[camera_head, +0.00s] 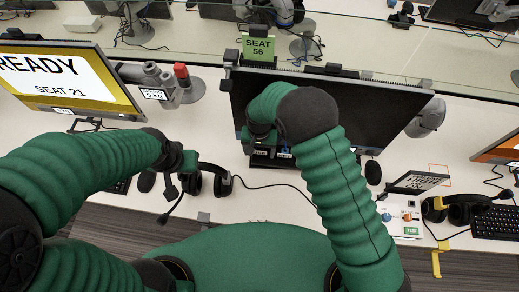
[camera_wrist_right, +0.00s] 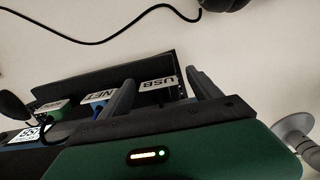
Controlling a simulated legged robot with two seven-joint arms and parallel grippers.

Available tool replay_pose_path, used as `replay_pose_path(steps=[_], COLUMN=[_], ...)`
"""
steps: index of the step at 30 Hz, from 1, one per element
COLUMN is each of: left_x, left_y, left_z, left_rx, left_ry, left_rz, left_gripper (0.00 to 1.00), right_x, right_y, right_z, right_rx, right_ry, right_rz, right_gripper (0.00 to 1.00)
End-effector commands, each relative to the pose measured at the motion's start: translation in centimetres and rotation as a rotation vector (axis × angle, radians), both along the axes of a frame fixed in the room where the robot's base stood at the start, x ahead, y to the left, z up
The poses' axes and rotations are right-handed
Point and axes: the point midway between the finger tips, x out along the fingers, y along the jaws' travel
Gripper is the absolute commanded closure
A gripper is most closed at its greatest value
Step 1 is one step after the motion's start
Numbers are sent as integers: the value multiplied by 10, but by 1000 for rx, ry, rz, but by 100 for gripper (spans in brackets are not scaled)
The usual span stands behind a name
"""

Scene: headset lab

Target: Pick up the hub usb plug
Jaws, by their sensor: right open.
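The dark hub (camera_wrist_right: 75,90) fills the middle of the right wrist view, with tags reading USB and NET and a green piece at its left. The plug tagged USB (camera_wrist_right: 158,90) shows between the fingers of my right gripper (camera_wrist_right: 157,88), which is open. I cannot tell whether the fingers touch the plug. In the head view the hub (camera_head: 262,162) lies below the monitor, partly hidden under my right gripper (camera_head: 262,140). My left gripper (camera_head: 176,178) hangs beside a black headset (camera_head: 208,181); its jaws are too small to tell.
A dark monitor (camera_head: 350,110) stands behind the hub, under a SEAT 56 sign (camera_head: 258,47). A yellow READY screen (camera_head: 65,80) is at left. A cable (camera_head: 265,186) runs from the headset rightward. A control box (camera_head: 402,216) and second headset (camera_head: 458,210) are at right.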

Motion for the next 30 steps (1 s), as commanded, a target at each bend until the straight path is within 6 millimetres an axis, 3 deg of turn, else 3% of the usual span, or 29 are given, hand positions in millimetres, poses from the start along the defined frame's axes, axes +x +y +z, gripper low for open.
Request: replay_pose_path(steps=[2, 16, 30], left_x=[0, 0, 0], left_y=[0, 0, 0], left_z=[0, 0, 6], left_rx=[0, 0, 0], left_ry=[0, 0, 0], left_rz=[0, 0, 0], left_gripper=[100, 100, 100], right_x=[0, 0, 1], right_y=[0, 1, -2], right_z=[0, 0, 9], right_rx=[0, -1, 0], right_ry=[0, 0, -1], right_rz=[0, 0, -1], right_gripper=[29, 90, 91])
